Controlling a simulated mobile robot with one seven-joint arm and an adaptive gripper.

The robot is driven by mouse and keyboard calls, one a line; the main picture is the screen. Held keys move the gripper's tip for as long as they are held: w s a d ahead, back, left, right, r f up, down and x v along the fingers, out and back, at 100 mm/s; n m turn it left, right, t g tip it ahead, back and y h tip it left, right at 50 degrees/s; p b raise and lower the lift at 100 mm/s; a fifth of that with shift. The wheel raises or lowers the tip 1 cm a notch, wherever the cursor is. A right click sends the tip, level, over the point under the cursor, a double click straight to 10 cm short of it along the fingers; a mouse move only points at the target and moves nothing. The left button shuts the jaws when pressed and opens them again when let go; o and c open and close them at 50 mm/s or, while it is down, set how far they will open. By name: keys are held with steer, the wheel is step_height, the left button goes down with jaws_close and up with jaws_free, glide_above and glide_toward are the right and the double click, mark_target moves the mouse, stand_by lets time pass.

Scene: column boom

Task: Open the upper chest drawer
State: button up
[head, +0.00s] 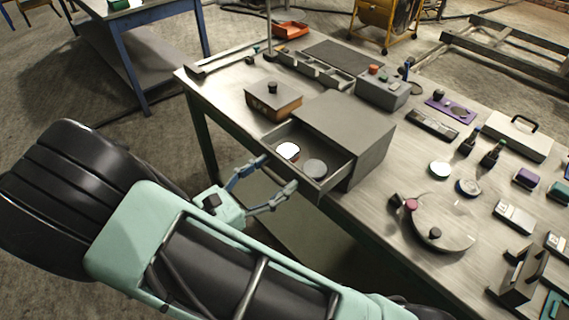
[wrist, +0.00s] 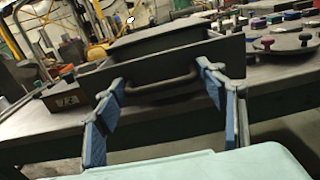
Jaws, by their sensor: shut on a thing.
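The grey chest (head: 350,115) stands at the table's near edge. Its drawer (head: 322,184) is pulled partway out toward me, with a white disc (head: 288,150) and a grey disc (head: 315,168) inside. In the wrist view the dark drawer front (wrist: 195,64) faces me, with a bar handle (wrist: 162,87) across it. My gripper (head: 278,174) is at the drawer front; in the wrist view its blue-padded fingers stand wide apart at the two ends of the handle, shut on it. The exact contact is hard to see. Any lower drawer is hidden.
A brown-sided box with a black knob (head: 273,100) stands left of the drawer on the table (head: 225,95). A round plate with knobs (head: 445,222) and several small items lie to the right. Open floor lies before the table on the left.

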steer(key=shift+a, duration=0.1)
steer(key=o, duration=1.4)
steer(key=shift+w, duration=0.1)
steer(key=v, duration=1.2)
